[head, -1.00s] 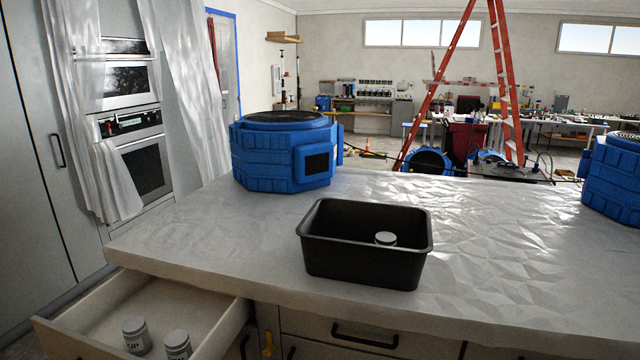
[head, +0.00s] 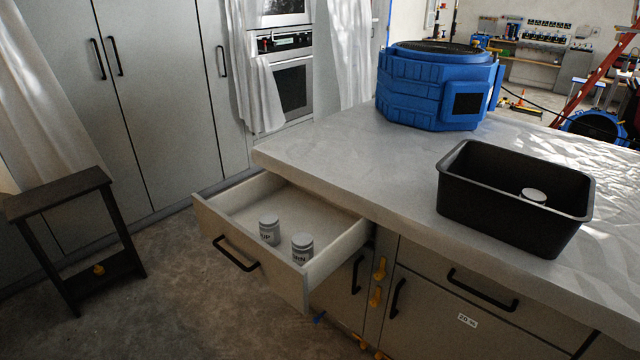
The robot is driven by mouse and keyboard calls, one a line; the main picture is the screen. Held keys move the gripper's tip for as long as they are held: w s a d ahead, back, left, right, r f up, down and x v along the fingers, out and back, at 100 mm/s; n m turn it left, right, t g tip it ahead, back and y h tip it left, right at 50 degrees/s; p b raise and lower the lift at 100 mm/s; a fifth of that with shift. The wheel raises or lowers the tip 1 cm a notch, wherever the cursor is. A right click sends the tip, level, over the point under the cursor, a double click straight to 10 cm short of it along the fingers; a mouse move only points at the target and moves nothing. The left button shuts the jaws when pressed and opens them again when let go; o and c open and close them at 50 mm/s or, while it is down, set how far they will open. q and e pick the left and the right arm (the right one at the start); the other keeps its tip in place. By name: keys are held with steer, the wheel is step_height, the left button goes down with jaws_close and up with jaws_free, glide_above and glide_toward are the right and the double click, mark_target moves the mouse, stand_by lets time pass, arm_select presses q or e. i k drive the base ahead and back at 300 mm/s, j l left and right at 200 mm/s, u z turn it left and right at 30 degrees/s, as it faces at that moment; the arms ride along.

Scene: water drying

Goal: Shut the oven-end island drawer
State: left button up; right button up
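The oven-end island drawer (head: 228,231) stands pulled far out at the left end of the island (head: 335,161), on the side toward the ovens (head: 292,86). It has a pale box and a black bar handle (head: 236,254) on its front. Neither of my grippers shows in the head view.
A black bin (head: 515,198) with a white-lidded jar (head: 533,196) inside stands on the island top. A blue machine (head: 436,86) stands behind it. A dark stool (head: 72,225) stands on the floor at left. Bare floor (head: 170,300) lies in front of the drawer.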

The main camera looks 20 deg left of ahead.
mark_target(229, 219)
steer(key=u, duration=1.25)
